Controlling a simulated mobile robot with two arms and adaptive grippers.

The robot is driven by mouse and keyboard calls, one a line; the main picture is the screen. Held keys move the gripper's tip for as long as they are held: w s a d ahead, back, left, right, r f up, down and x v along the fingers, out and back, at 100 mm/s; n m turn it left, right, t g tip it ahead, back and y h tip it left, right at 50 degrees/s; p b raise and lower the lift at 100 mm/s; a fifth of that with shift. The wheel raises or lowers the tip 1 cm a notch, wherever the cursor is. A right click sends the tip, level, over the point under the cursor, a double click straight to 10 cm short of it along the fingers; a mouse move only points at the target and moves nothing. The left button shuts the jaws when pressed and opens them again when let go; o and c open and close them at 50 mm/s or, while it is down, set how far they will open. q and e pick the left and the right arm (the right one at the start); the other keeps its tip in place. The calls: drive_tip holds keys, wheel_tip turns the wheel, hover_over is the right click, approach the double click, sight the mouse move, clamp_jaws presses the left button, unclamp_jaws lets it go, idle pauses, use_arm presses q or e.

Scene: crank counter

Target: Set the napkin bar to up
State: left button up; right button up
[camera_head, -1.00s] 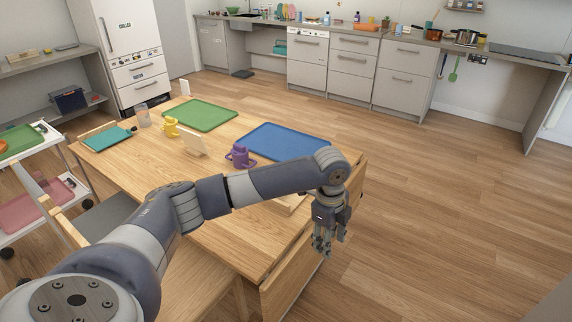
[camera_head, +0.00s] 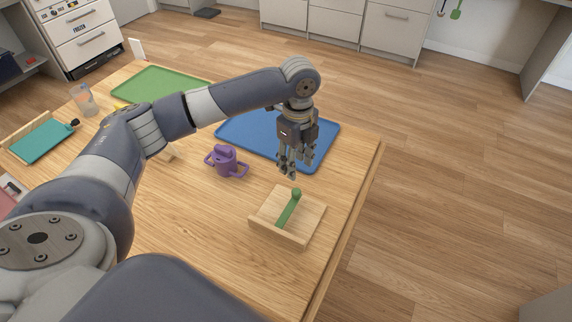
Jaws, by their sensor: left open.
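A small wooden holder (camera_head: 312,216) lies on the near right part of the table. A green bar (camera_head: 288,211) with a round green knob (camera_head: 296,194) at its far end lies across it; it looks like the napkin bar. My left gripper (camera_head: 292,173) points down just beyond the knob, with a small gap in the picture. Its fingers are apart and empty. Whether the bar is tilted up is hard to tell from this angle. My right gripper is out of view.
A purple two-handled cup (camera_head: 227,162) stands left of the holder. A blue tray (camera_head: 325,151) lies behind the gripper, a green tray (camera_head: 160,84) farther back. A teal board in a wooden frame (camera_head: 42,142) is at far left. The floor right of the table (camera_head: 350,205) is clear.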

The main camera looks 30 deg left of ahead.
sight(296, 190)
use_arm(q)
drive_tip(key=f, duration=0.3)
drive_tip(key=d+f, duration=0.1)
drive_tip(key=shift+s+f, duration=0.3)
drive_tip(key=shift+s, duration=0.05)
wheel_tip(296, 190, down, 3)
drive_tip(key=shift+a+f+p, duration=0.1)
drive_tip(key=shift+a+p, duration=0.05)
drive_tip(key=shift+p, duration=0.25)
wheel_tip(296, 190, down, 2)
drive_tip(key=shift+w+f, duration=0.1)
drive_tip(key=shift+f, duration=0.15)
drive_tip(key=shift+c, duration=0.7)
clamp_jaws()
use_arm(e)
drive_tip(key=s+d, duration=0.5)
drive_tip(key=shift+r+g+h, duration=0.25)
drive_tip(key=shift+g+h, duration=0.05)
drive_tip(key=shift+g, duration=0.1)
